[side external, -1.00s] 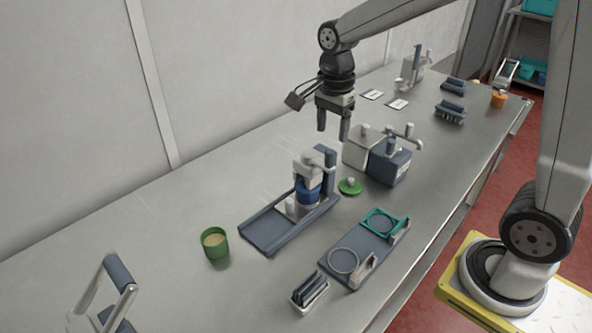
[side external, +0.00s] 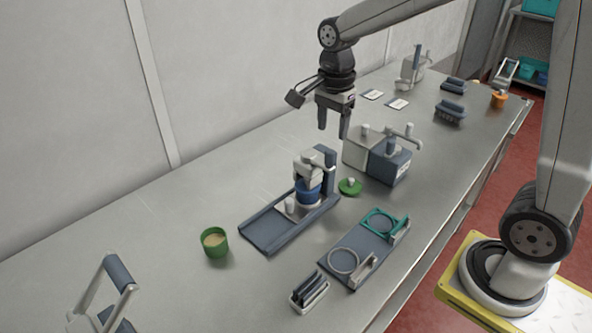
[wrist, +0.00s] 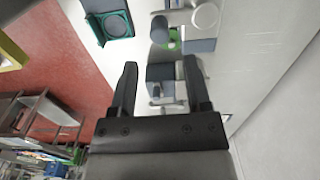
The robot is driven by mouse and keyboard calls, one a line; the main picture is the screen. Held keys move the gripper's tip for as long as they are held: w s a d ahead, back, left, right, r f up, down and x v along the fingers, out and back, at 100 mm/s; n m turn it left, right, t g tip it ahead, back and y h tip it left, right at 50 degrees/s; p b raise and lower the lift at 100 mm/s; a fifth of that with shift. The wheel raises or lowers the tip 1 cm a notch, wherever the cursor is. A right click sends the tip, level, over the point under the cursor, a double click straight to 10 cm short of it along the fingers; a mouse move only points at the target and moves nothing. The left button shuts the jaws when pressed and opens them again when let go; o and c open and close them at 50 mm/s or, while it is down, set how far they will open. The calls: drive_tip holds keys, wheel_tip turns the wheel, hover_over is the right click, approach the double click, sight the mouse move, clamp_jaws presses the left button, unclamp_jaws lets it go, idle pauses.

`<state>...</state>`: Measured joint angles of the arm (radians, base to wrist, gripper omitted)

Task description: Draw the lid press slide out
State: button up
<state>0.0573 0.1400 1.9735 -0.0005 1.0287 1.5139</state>
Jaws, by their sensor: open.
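The lid press stands mid-table in the side view, with a dark blue upright (side external: 329,170) and a grey press head (side external: 307,163) over a blue cylinder (side external: 307,190). Its slide (side external: 289,206) is a light plate with a small upright knob, on a dark rail base (side external: 268,236) that runs toward the lower left. My gripper (side external: 333,131) hangs above the table, behind and to the upper right of the press, open and empty. The wrist view shows its two fingers (wrist: 163,85) apart, with nothing between them in grip.
A green cup (side external: 215,243) stands left of the rail. A green lid with a knob (side external: 350,187) lies right of the press. A grey and blue box unit with a tap (side external: 378,158) stands behind. A fixture with rings (side external: 362,250) and a small rack (side external: 309,292) are in front.

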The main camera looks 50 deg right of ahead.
wheel_tip(320, 180, up, 4)
drive_tip(key=g+h, duration=0.1)
drive_tip(key=g, duration=0.1)
hover_over(288, 200)
drive_tip(key=w, duration=0.1)
wheel_tip(288, 200, down, 17)
drive_tip(key=shift+a, duration=0.25)
idle(0.7)
drive_tip(key=shift+f, duration=0.15)
drive_tip(key=shift+s+d+f, duration=0.1)
drive_tip(key=shift+s+f, duration=0.1)
drive_tip(key=shift+f, duration=1.1)
drive_tip(key=shift+s+d+f, duration=0.15)
drive_tip(key=shift+s+f, duration=0.05)
drive_tip(key=shift+f, duration=1.1)
drive_tip(key=shift+s+d+f, duration=0.1)
drive_tip(key=shift+s+f, duration=0.1)
drive_tip(key=shift+f, duration=1.1)
drive_tip(key=c, duration=0.8)
